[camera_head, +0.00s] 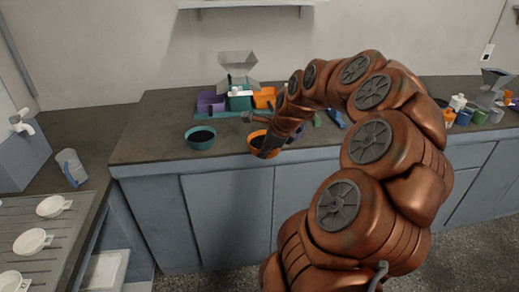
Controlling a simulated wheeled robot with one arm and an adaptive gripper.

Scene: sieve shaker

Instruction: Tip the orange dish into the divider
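The orange dish (255,134) stands at the front of the grey counter, partly hidden behind the end of my arm. Something dark shows inside it. My gripper (266,153) is at the dish's near side, over the counter's front edge. It is small and dark here, so I cannot tell whether its fingers are open, shut or touching the dish. The divider (238,65), a grey metal hopper, stands behind the dish. Under it are a purple bin (208,101), a teal bin (240,103) and an orange bin (265,96).
A teal dish (200,138) with dark contents stands left of the orange dish. A blue object (336,119) and a green one (317,119) lie to the right. Several jars (464,115) and another metal hopper (494,78) stand far right. The counter's left part is clear.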

